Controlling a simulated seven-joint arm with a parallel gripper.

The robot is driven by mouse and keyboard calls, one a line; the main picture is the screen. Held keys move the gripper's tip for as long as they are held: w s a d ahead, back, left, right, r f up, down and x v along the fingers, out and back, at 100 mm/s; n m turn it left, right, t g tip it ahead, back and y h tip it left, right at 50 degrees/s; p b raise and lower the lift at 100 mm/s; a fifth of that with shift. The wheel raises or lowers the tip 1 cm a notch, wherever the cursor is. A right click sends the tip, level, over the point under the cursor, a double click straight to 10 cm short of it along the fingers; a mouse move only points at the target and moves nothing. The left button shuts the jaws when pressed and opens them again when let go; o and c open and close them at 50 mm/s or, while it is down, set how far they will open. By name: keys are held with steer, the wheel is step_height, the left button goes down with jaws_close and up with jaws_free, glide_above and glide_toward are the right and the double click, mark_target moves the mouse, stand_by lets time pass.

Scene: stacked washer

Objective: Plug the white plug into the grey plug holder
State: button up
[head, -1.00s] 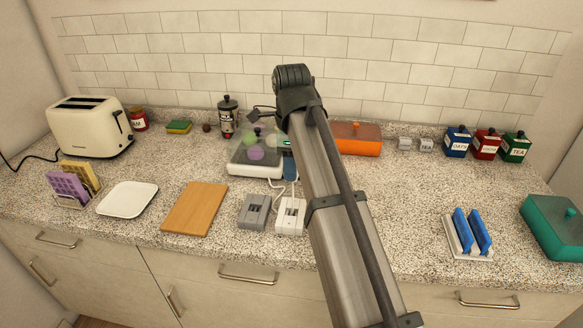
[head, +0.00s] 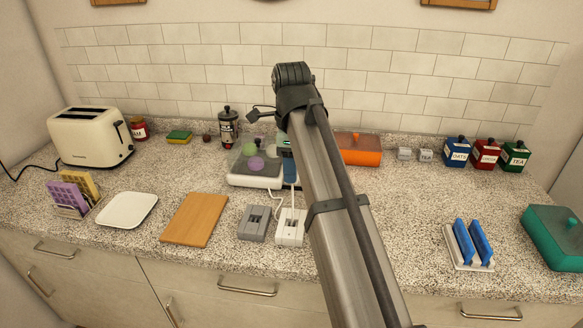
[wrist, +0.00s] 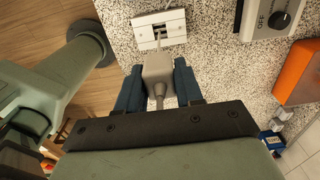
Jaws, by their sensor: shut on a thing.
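The grey plug holder (head: 254,223) lies on the counter near its front edge. A similar white plug holder (head: 290,227) lies just to its right, beside my arm, and shows at the top of the wrist view (wrist: 174,17). In the wrist view my gripper (wrist: 161,75) is shut on a pale plug (wrist: 157,68), which looks greyish in the shade; its cord runs back between the fingers. The held plug is apart from the white holder in that picture. The grey holder is not seen there.
A white appliance (head: 238,180) with an OFF dial stands behind the holders, and a cord runs from it. A wooden board (head: 194,220) lies left of the grey holder. An orange box (head: 358,150) stands behind my arm. Counter right of my arm is clear up to a blue-and-white rack (head: 470,262).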

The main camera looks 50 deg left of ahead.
steer(key=shift+a, duration=0.1)
steer(key=shift+s+a+f, duration=1.15)
steer(key=shift+s+f, duration=0.05)
steer(key=shift+f, duration=0.85)
steer(key=shift+s+a+f, duration=1.15)
steer(key=shift+f, duration=0.85)
steer(key=shift+s+a+f, duration=1.15)
steer(key=shift+s+f, duration=0.05)
steer(key=shift+f, duration=0.85)
steer(key=shift+f, duration=1.4)
steer(key=o, duration=1.1)
steer(key=shift+o, duration=0.2)
steer(key=shift+r, duration=0.15)
step_height(320, 180, up, 14)
steer(key=shift+f, duration=0.25)
